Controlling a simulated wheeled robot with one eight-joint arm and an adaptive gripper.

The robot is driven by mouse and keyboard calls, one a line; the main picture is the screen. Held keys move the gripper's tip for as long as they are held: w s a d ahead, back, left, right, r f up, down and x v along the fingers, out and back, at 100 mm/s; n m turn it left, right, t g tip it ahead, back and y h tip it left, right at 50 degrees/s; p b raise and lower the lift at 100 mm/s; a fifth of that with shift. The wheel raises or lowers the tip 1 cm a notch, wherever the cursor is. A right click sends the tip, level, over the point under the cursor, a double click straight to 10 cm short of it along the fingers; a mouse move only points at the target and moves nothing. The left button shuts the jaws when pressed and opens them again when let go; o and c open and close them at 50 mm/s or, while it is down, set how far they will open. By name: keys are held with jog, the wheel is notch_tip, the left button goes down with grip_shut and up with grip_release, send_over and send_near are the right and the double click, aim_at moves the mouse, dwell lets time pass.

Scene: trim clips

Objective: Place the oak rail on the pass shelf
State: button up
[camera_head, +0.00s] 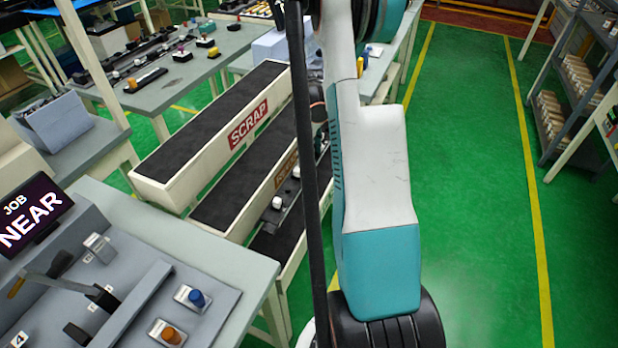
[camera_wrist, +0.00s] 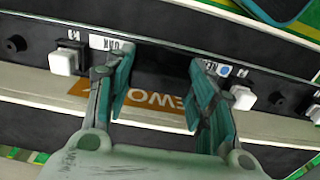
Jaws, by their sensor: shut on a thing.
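The oak rail (camera_head: 284,207) is a long dark bar with white clips. In the head view it shows beside the tiered shelves, partly hidden by my arm. In the wrist view the rail (camera_wrist: 35,50) runs across the upper part, with a white clip on each side and a white label that seems to read OAK. My gripper (camera_wrist: 158,66) is shut on the rail's middle, between the clips. The gripper is hidden in the head view. The lowest shelf (camera_head: 268,243), dark-topped, lies under and beside the rail; its label is not visible.
The SCRAP shelf (camera_head: 185,150) is the highest tier, and the orange-labelled REWORK shelf (camera_head: 225,205) is below it. In the wrist view the REWORK label (camera_wrist: 95,91) is behind my fingers. A control bench (camera_head: 225,262) with a JOB NEAR screen (camera_head: 35,215) stands left. Green floor is clear on the right.

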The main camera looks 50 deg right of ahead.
aim_at(310, 182)
notch_tip(310, 182, down, 10)
jog(key=b, duration=0.3)
jog(key=shift+f, duration=0.15)
jog(key=shift+f, duration=0.1)
jog(key=shift+f, duration=0.15)
jog(key=o, duration=1.3)
jog(key=shift+r, duration=0.25)
notch_tip(310, 182, up, 12)
jog(key=p, duration=0.4)
